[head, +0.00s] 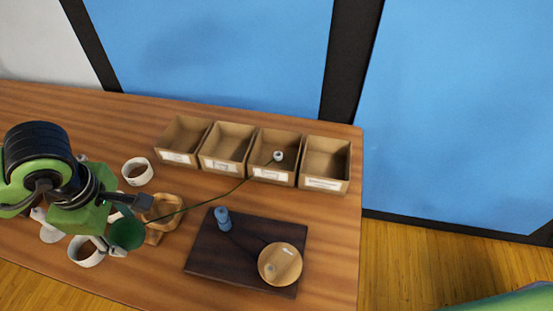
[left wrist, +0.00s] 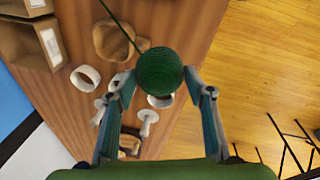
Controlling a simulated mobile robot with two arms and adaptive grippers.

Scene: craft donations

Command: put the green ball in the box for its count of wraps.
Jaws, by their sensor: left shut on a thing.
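The green ball (head: 127,235) is a ball of yarn, also seen large in the left wrist view (left wrist: 160,71). My left gripper (head: 128,226) is shut on it, with a finger on either side in the left wrist view, above the table's left part. Four open cardboard boxes stand in a row at the back: first (head: 175,157), second (head: 218,164), third (head: 268,174), fourth (head: 324,184). Their front labels are too small to read. My right gripper is not seen.
A wooden holder (head: 172,201) stands near the ball. White ring-like pieces (head: 137,171) lie around the left side. A dark board (head: 210,258) holds a blue spool-like piece (head: 223,219) and a round wooden dish (head: 281,264). The table (head: 335,225) is clear to the board's right.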

